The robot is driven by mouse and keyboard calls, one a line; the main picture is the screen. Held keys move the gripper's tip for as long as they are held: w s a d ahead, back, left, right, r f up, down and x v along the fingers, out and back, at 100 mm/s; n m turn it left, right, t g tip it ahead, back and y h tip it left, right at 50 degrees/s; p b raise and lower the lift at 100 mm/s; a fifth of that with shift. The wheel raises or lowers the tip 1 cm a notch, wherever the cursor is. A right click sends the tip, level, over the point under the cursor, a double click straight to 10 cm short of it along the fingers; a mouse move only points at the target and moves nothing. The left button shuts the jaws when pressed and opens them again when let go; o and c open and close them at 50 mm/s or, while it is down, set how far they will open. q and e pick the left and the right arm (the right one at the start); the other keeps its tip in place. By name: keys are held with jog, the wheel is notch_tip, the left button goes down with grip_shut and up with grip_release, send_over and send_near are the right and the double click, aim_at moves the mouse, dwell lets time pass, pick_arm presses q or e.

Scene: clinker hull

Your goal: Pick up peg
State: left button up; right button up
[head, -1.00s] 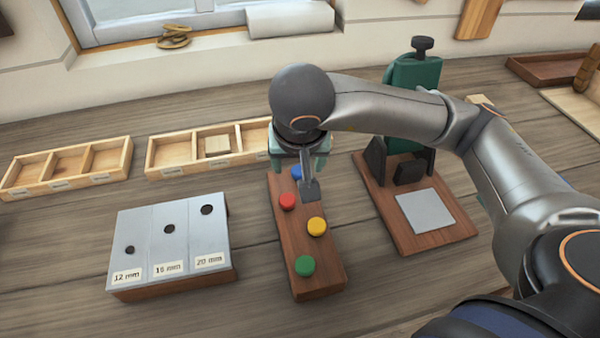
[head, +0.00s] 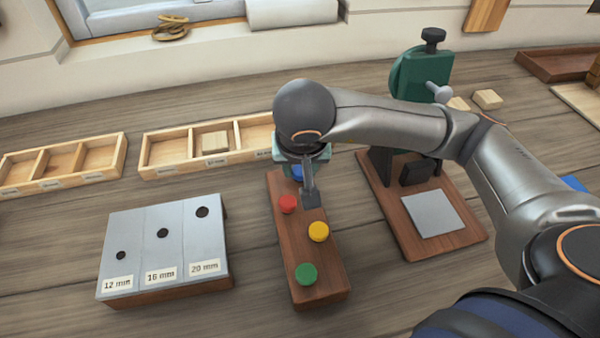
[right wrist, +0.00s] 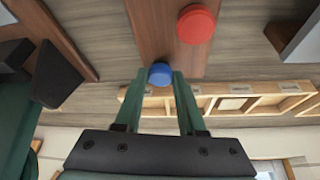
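My right gripper (head: 300,170) points down over the far end of the block, at the blue peg. My left gripper is not in view.
A grey gauge block (head: 165,245) with holes marked 12, 16 and 20 mm lies left. Divided wooden trays (head: 165,170) stand behind. A green-bodied fixture (head: 420,75) on a wooden base (head: 395,215) stands close on the right, under my right arm.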

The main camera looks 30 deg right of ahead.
aim_at(300, 172)
grip_shut()
jog(key=shift+r, duration=0.1)
jog(key=shift+r, duration=0.5)
notch_tip(300, 172, up, 2)
jog(key=shift+w+r+p, duration=0.1)
jog(key=shift+r+p, duration=0.05)
jog(key=shift+p, duration=0.2)
jog(key=s+a+r, duration=0.1)
jog(key=s+r, duration=0.3)
jog(key=s, duration=0.3)
jog(key=s+a+r+b, duration=0.1)
jog(key=s+a+r, duration=0.1)
jog(key=s+r, duration=0.3)
jog(key=shift+s+a+r, duration=0.25)
jog(key=shift+s, duration=0.6)
